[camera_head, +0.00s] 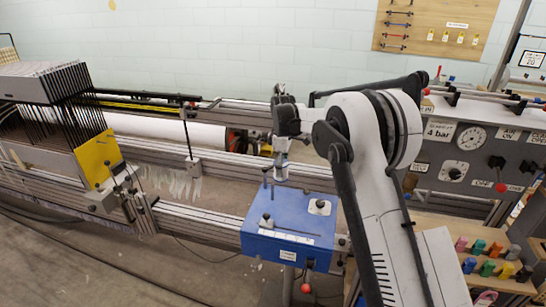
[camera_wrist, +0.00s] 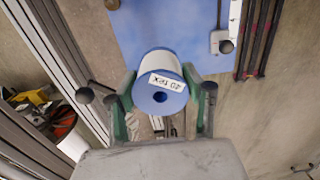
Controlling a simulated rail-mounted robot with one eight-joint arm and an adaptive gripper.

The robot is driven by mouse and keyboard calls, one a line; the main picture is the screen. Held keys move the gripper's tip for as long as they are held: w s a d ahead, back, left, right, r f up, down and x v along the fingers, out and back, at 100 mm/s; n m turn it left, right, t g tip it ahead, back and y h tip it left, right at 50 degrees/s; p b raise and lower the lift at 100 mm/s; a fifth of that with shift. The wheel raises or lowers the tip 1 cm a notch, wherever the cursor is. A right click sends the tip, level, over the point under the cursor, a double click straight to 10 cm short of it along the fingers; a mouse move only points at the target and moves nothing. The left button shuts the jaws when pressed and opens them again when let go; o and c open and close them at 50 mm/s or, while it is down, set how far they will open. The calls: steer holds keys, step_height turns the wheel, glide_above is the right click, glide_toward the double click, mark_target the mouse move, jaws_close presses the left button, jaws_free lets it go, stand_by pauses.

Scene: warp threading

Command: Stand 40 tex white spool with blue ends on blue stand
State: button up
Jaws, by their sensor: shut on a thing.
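A white spool (camera_wrist: 160,66) with blue ends and a "40 tex" label sits between the green-padded fingers of my gripper (camera_wrist: 161,92). One blue end with a dark centre hole faces the wrist camera. My gripper (camera_head: 281,165) is shut on the spool, which shows small and partly hidden in the head view. It is above the blue stand (camera_head: 262,242), near its back left part. In the wrist view the blue top of the stand (camera_wrist: 180,30) lies beyond the spool. I cannot tell the exact gap between them.
The blue stand carries upright pegs, a dark rod and a white plate (camera_head: 319,207). Metal rails (camera_head: 190,217) run along its left. A grey gauge panel (camera_head: 465,150) and a wooden rack of coloured handles (camera_head: 490,258) stand at the right.

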steer(key=shift+w+a+f+n, duration=0.4)
steer(key=shift+a+f+n, duration=0.1)
steer(key=shift+a+f, duration=0.35)
steer(key=shift+w+a+f+n, duration=0.4)
steer(key=shift+a+f+n, duration=0.1)
steer(key=shift+a+f, duration=0.3)
steer(key=shift+f+b, duration=2.85)
steer(key=shift+f, duration=1.15)
steer(key=shift+f+b, duration=0.6)
steer(key=shift+f, duration=0.15)
steer(key=o, duration=1.3)
steer(key=shift+c, duration=0.2)
